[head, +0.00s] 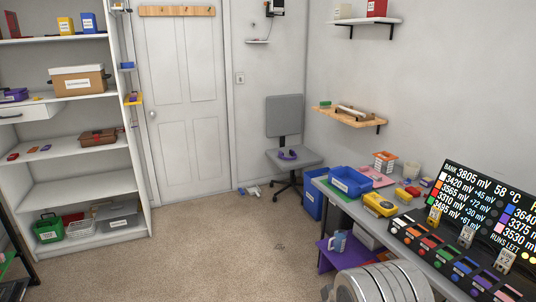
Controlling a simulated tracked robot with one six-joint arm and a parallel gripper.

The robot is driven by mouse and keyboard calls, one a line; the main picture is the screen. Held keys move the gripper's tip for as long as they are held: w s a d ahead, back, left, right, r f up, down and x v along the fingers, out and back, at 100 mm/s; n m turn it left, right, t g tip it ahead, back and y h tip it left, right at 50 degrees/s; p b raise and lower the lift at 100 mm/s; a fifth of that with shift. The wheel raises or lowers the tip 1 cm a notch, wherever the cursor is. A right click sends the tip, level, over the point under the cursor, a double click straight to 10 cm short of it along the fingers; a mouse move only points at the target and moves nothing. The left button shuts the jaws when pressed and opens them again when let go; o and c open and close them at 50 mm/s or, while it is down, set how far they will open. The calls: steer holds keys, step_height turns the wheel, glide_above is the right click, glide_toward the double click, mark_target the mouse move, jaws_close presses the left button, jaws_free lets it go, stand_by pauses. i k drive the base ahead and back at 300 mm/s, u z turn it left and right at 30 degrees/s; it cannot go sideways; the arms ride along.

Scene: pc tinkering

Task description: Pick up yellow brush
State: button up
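I cannot make out a yellow brush for certain. Several yellow things show. A yellow device with a dark dial (380,204) lies on the desk at the right. A yellow box (66,25) stands on the upper left shelf. A small yellow piece (36,98) lies on the shelf below; it is too small to identify. A long pale item (351,112) lies on the wooden wall shelf. My gripper is not in view.
The desk (337,193) holds a blue bin (351,181), a pink tray (376,177) and a display panel (500,210). An office chair (286,130) stands at the back. White shelving (142,180) fills the left. The carpet (215,250) is clear in the middle.

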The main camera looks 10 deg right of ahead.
mark_target(406, 198)
steer(key=z, duration=0.25)
steer(key=i, duration=1.55)
steer(key=z, duration=0.45)
steer(key=i, duration=1.75)
steer(key=z, duration=0.2)
